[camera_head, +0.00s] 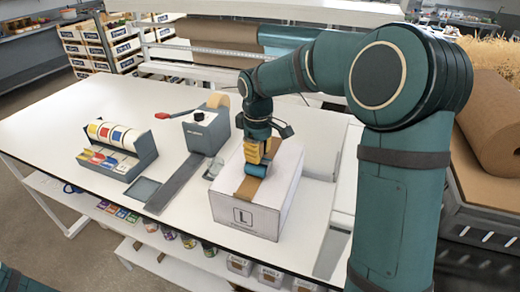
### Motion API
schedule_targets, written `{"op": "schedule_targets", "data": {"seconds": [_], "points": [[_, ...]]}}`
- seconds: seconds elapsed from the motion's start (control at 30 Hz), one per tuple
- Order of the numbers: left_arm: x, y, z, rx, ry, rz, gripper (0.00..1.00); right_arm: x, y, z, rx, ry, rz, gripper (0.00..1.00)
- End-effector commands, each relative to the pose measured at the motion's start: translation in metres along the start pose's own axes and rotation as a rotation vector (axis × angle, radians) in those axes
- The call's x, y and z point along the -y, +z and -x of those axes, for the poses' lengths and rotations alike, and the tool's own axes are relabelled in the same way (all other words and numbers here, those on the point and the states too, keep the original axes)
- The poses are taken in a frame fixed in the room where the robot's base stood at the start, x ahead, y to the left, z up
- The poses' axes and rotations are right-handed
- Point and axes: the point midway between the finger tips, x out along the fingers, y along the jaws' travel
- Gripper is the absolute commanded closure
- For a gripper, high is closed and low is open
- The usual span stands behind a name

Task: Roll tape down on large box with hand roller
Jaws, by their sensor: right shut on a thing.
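The large box (284,197), white with an "L" label on its front, stands upright on the table. A strip of brown tape (246,189) runs along its top and folds over the front edge. My right gripper (262,150) comes down from above and is shut on the hand roller (257,169). The blue roller end is at the tape, apparently touching it. My gripper and the roller hide the far part of the tape. My left gripper is out of view.
A rack of coloured rolls (118,150) stands further left. A large brown paper roll (490,125) is at the right. The left of the white table (60,125) is clear.

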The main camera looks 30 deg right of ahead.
Motion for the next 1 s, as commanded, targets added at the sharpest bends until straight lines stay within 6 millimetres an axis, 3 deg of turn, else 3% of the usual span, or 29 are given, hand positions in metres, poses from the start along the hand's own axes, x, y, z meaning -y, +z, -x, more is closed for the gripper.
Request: {"op": "schedule_targets", "data": {"seconds": [1.0], "points": [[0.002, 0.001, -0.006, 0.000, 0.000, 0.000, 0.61, 0.036, 0.006, -0.002, 0.001, -0.001, 0.001, 1.00]]}}
